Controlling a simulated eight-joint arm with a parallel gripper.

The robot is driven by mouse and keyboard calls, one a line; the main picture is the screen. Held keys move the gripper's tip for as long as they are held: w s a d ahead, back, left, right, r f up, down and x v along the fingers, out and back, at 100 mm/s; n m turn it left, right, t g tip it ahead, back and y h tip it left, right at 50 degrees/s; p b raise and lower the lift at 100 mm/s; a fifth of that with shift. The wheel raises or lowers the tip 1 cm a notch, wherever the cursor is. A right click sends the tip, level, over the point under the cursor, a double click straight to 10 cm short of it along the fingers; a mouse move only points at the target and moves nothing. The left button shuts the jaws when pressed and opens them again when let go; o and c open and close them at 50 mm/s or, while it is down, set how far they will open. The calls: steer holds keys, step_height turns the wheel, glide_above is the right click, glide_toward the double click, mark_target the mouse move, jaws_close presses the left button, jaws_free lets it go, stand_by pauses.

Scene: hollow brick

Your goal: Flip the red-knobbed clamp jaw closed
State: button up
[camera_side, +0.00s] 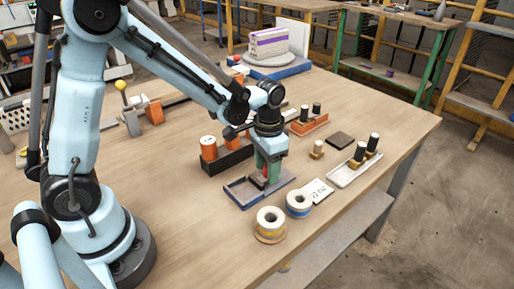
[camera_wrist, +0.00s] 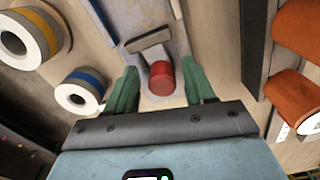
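A yellow-knobbed clamp (camera_side: 124,97) with an orange block (camera_side: 153,111) stands at the left back of the bench. A small red-orange knob (camera_side: 237,60) shows further back, partly hidden behind my arm; I cannot tell its clamp jaw's position. My gripper (camera_side: 267,172) points down over a shallow blue-grey tray (camera_side: 241,196). In the wrist view my gripper (camera_wrist: 161,90) has its green fingers apart. A red cylinder (camera_wrist: 160,77) with a grey T-shaped piece (camera_wrist: 149,41) lies between and ahead of the fingers, with gaps on both sides.
Orange spools (camera_side: 209,148) stand in a dark rack beside the tray. White rolls with yellow (camera_side: 270,223) and blue (camera_side: 299,203) bands stand in front. A white tray (camera_side: 350,172) with dark-topped pegs is at right. A purple-striped block (camera_side: 269,43) sits behind. Bare wood lies at front left.

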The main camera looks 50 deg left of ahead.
steer(key=shift+w+r, duration=0.1)
step_height(320, 180, up, 12)
stand_by(0.8)
steer(key=s+a+n+t, duration=0.2)
steer(key=s+t, duration=0.5)
steer(key=s, duration=0.1)
steer(key=shift+s+f, duration=0.25)
steer(key=shift+s, duration=0.15)
stand_by(1.0)
